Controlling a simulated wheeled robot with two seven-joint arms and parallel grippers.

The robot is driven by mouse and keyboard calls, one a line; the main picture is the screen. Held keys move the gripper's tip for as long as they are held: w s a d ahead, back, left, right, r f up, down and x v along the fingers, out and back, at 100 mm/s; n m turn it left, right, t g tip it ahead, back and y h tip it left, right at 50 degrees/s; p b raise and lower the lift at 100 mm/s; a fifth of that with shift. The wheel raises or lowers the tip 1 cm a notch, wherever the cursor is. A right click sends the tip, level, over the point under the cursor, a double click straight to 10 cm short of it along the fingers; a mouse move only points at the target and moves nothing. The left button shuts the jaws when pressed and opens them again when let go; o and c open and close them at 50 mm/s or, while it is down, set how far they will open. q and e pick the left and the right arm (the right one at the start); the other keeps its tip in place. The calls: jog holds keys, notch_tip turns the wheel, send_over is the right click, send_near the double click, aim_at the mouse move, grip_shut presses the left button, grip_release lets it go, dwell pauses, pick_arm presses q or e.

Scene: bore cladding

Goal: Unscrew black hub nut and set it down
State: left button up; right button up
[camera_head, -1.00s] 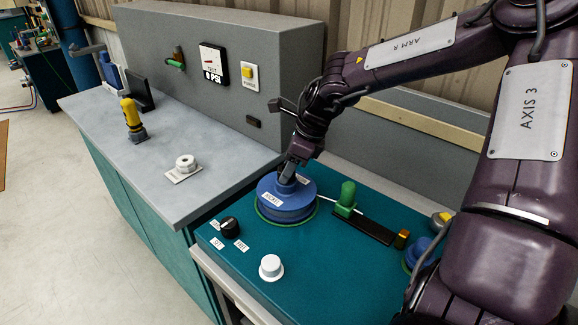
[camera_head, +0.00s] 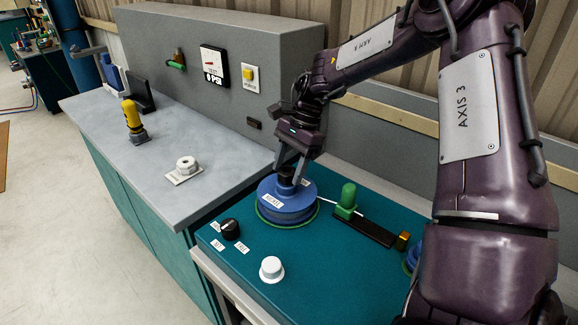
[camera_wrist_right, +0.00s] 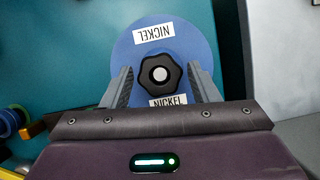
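The black hub nut (camera_wrist_right: 160,74) is a lobed knob with a pale centre, on the hub of the blue reel (camera_wrist_right: 128,52) labelled NICKEL. In the head view the nut (camera_head: 286,177) shows dark on top of the reel (camera_head: 270,205), partly hidden by my fingers. My right gripper (camera_wrist_right: 160,68) is open, with one finger on each side of the nut and a visible gap on both sides. In the head view the right gripper (camera_head: 289,173) points down over the hub. My left gripper is not in view.
The teal bench top (camera_head: 330,275) carries a green-topped part (camera_head: 347,198), a black knob (camera_head: 230,229) and a white cap (camera_head: 271,268). The grey table (camera_head: 150,180) at left holds a white nut-like piece (camera_head: 186,166) and has bare space. A grey panel (camera_head: 260,50) stands behind.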

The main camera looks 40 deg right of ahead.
jog(key=m+t, duration=0.1)
jog(key=m, duration=0.2)
jog(key=m+t, duration=0.1)
jog(key=m, duration=0.2)
jog(key=shift+s+a+h, duration=0.1)
jog(key=shift+s+h, duration=0.1)
jog(key=shift+h, duration=0.2)
jog(key=m+t+h, duration=0.1)
jog(key=m, duration=0.3)
jog(key=shift+s+a, duration=0.1)
jog(key=shift+m+t+h, duration=0.4)
jog(key=shift+m, duration=0.6)
jog(key=shift+c, duration=0.4)
